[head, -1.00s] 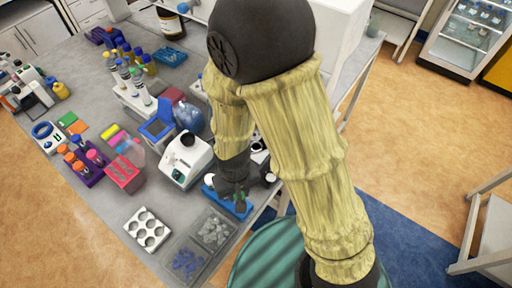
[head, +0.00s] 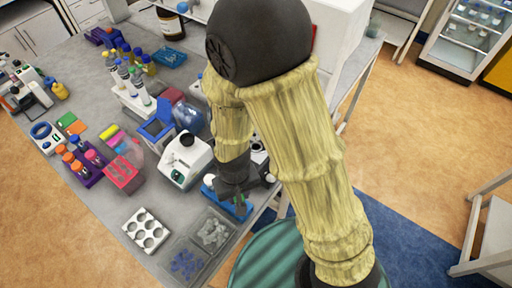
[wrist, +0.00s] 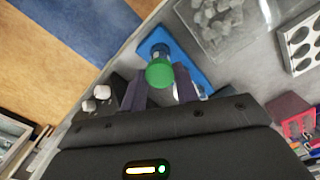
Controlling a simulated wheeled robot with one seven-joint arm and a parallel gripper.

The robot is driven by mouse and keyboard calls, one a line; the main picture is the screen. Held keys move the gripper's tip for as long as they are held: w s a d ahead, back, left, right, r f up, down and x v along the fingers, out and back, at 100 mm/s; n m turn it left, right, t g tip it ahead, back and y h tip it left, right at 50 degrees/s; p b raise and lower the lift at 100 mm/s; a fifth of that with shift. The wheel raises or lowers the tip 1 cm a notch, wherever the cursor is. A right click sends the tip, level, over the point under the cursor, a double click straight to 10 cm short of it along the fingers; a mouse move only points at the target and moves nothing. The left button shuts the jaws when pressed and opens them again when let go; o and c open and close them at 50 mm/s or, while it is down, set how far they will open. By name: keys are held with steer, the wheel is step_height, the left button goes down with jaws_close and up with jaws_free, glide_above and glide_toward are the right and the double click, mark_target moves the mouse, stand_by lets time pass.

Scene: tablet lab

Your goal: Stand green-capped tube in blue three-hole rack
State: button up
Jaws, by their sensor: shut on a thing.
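The green-capped tube (wrist: 160,73) is between the two fingers of my gripper (wrist: 159,88) in the wrist view, its cap toward the camera. My gripper is shut on it. The blue rack (wrist: 187,60) lies directly beyond the tube, and the tube's lower end overlaps it. I cannot tell how deep the tube sits in a hole. In the head view my gripper (head: 238,192) is over the blue rack (head: 243,212) near the table's edge, and the tube is hidden there.
The table edge runs close on the right.

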steer(key=shift+f+b, duration=0.6)
steer(key=shift+f, duration=0.2)
steer(key=o, duration=0.9)
steer(key=shift+r, duration=0.1)
step_height(320, 180, up, 17)
steer(key=shift+r, duration=0.15)
stand_by(0.7)
steer(key=w+d+f+m+t, duration=0.1)
steer(key=w+d, duration=0.1)
steer(key=d, duration=0.4)
steer(key=w+d+f+m, duration=0.1)
steer(key=w+d+m, duration=0.1)
steer(key=d, duration=0.4)
steer(key=w+d+f+m+t, duration=0.1)
steer(key=w+d, duration=0.1)
steer(key=d, duration=0.5)
steer(key=shift+f+t, duration=0.3)
steer(key=shift+f, duration=0.1)
